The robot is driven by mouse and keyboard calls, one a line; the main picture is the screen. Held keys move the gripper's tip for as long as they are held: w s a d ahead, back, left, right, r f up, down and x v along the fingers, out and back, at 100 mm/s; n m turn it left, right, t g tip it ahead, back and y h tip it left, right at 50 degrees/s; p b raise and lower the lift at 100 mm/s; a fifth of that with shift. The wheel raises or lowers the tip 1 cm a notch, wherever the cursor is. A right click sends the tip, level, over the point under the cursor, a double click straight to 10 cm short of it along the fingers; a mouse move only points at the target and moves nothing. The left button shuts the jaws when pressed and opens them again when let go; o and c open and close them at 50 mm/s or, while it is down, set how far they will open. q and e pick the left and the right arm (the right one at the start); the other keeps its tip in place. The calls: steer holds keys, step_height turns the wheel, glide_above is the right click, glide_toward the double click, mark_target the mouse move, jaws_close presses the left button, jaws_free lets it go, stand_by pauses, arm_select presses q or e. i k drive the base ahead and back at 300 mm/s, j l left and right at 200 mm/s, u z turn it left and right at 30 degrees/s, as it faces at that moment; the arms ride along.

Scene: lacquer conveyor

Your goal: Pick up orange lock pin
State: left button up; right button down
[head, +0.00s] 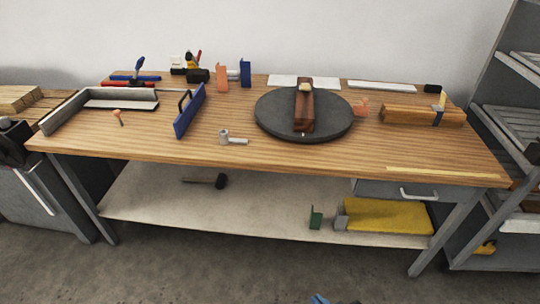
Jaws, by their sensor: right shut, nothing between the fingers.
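A small pin with an orange head (117,111), which looks like the orange lock pin, lies on the left part of the wooden workbench (290,160). It is in front of the grey angled tray and left of a blue upright plate. Only a small blue tip of my right gripper (319,299) shows at the bottom edge of the head view, far from the pin and below the bench. It is shut and empty. My left gripper is not in view.
A grey angled tray (62,113) and a blue handled plate (184,120) flank the pin. A dark round turntable (273,121) bears a brown block (304,110). A grey pipe-like piece (235,140) lies in front. The bench's front left is clear.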

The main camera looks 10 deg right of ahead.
mark_target(117, 112)
steer(key=i+j+z, duration=0.15)
steer(key=j, duration=0.35)
steer(key=i+j+z, duration=0.2)
steer(key=j, duration=0.3)
steer(key=i+j+z, duration=0.15)
steer(key=j, duration=0.4)
steer(key=j+z, duration=0.15)
steer(key=j, duration=0.35)
steer(key=i, duration=0.05)
